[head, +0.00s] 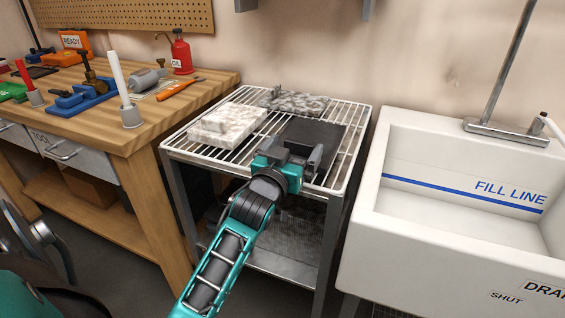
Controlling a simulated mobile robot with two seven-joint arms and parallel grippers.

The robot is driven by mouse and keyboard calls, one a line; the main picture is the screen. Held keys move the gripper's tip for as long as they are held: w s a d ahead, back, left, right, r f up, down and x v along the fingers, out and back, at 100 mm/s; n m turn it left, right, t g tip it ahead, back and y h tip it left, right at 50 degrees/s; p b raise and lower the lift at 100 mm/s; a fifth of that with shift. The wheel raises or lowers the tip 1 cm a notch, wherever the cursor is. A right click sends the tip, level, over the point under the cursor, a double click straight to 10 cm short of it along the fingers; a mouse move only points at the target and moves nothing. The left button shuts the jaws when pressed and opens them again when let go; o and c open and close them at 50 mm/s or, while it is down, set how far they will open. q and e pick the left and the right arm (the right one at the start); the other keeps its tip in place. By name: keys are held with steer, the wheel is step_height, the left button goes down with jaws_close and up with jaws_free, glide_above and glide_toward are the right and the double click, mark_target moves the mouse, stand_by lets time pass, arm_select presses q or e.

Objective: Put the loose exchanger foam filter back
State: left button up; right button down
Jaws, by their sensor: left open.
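A dark grey flat pad (318,134), which looks like the foam filter, lies on the right side of a white wire rack (232,160). A thick whitish, grey-stained block (228,123) lies on the rack's left side, and a thinner mottled grey pad (294,102) lies at the back. My left gripper (292,153) is open at the near edge of the dark pad and hides part of it. I cannot tell whether it touches the pad. No exchanger housing can be made out. My right gripper is not in view.
A wooden workbench (200,86) with tools, a red oil can (181,54) and a white candle-like stick (119,78) stands left of the rack. A white sink (440,220) stands close on the right. A lower shelf (275,262) sits under the rack.

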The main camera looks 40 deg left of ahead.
arm_select(q)
steer(key=v, duration=0.7)
steer(key=s+d+f+m+g+h, duration=0.2)
steer(key=s+d+f, duration=0.4)
steer(key=f, duration=0.4)
steer(key=s+d+f+m+g+h, duration=0.3)
steer(key=s+d+f+g+h, duration=0.2)
steer(key=s+d+f, duration=0.2)
step_height(320, 180, down, 5)
steer(key=d, duration=0.2)
steer(key=shift+s+d+r+m, duration=0.15)
steer(key=shift+d+m, duration=0.1)
steer(key=shift+m, duration=0.05)
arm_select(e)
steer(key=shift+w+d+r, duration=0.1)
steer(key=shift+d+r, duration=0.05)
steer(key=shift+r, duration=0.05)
